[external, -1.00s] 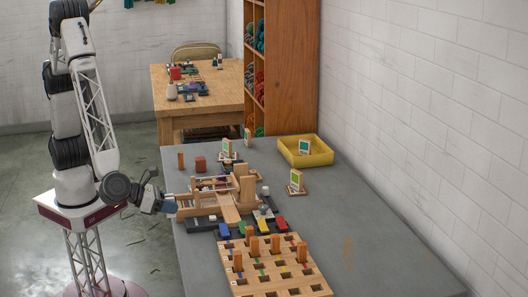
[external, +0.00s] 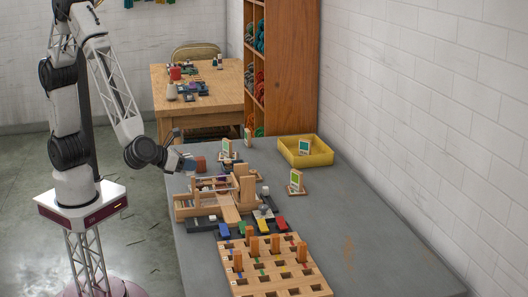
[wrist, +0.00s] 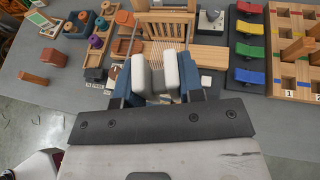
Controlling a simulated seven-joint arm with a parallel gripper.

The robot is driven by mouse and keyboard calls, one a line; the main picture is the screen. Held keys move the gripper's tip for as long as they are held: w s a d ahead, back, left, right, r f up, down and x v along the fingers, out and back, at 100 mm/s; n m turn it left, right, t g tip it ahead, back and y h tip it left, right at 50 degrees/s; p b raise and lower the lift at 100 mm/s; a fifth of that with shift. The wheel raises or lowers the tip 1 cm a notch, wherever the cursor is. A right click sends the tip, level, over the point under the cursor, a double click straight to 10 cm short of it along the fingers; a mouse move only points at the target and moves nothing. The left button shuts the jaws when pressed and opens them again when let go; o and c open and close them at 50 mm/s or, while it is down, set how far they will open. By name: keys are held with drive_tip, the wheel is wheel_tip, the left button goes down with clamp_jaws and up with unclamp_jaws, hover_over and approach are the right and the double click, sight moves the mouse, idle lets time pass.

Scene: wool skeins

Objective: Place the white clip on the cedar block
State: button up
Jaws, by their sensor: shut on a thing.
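My gripper (external: 188,164) is raised over the left edge of the grey table. In the wrist view its blue fingers (wrist: 158,82) are shut on a white piece, which I take for the white clip (wrist: 171,69). Its lower part is hidden between the fingers. In the external view I cannot make the clip out. A reddish-brown block, which looks like the cedar block (external: 201,162), stands just beyond the gripper. In the wrist view this block (wrist: 54,57) lies to the left, apart from the fingers. Nothing shows on top of it.
A wooden loom (external: 188,204) is close by, ahead in the wrist view. Coloured clips (wrist: 250,52) and a pegboard (wrist: 290,85) lie to its right. A yellow tray (external: 320,158) sits farther back.

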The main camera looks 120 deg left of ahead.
drive_tip(key=s+a+n+g+y, duration=0.1)
drive_tip(key=s+a+n+g, duration=0.2)
drive_tip(key=s+a, duration=1.25)
drive_tip(key=s+a+n+g, duration=0.1)
drive_tip(key=s+a, duration=0.2)
drive_tip(key=s, duration=0.3)
drive_tip(key=s+a+f+n+g, duration=0.1)
drive_tip(key=s+a+g, duration=0.15)
drive_tip(key=s, duration=0.45)
drive_tip(key=s+a+n, duration=0.1)
drive_tip(key=s+a, duration=0.2)
drive_tip(key=s, duration=0.3)
drive_tip(key=shift+y, duration=0.3)
wheel_tip(320, 180, down, 5)
drive_tip(key=shift+f, duration=0.2)
drive_tip(key=shift+w+a, duration=0.1)
hover_over(200, 158)
drive_tip(key=shift+f, duration=0.7)
drive_tip(key=shift+f, duration=0.1)
drive_tip(key=shift+f, duration=1.65)
drive_tip(key=shift+f, duration=0.15)
